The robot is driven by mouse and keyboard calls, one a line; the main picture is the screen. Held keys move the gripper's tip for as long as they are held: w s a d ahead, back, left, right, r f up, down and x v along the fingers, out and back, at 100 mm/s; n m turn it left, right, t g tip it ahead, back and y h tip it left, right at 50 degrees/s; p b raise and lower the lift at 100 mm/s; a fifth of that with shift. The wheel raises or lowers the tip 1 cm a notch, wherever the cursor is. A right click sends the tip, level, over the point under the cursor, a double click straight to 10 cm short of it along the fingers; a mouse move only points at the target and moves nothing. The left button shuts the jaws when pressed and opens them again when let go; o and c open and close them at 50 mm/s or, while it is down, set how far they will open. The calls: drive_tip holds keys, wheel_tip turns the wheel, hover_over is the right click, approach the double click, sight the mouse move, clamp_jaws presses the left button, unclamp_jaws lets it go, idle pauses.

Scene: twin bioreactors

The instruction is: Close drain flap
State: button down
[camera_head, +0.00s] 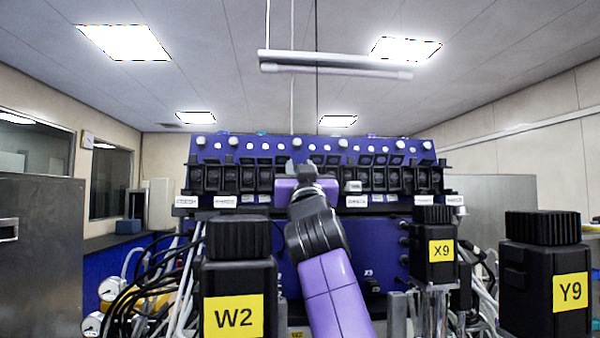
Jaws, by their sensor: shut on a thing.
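A row of black flap-fronted units (230,178) runs across the blue bioreactor panel (215,148), with white knobs above it. My purple and black arm reaches up the middle of the picture to this row. My gripper (297,170) is at the centre of the row, seen from behind, and is shut on a part there. That part looks like one of the black flaps, but my wrist hides most of it, and its angle cannot be told. A unit just right of my gripper (354,186) has a pale label-like piece on it.
Large black-capped vessels stand in front: W2 (238,270) left of my arm, X9 (433,245) and Y9 (545,270) to the right. Cables and tubes (165,275) crowd the left side. A lamp bar (335,62) hangs overhead. The space above the panel is clear.

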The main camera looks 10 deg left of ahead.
drive_tip(key=shift+f, duration=0.1)
drive_tip(key=c, duration=1.4)
unclamp_jaws()
drive_tip(key=b+v, duration=0.2)
drive_tip(key=v, duration=0.5)
drive_tip(key=shift+s+f+b, duration=0.15)
drive_tip(key=shift+s+b, duration=0.2)
drive_tip(key=shift+b, duration=0.05)
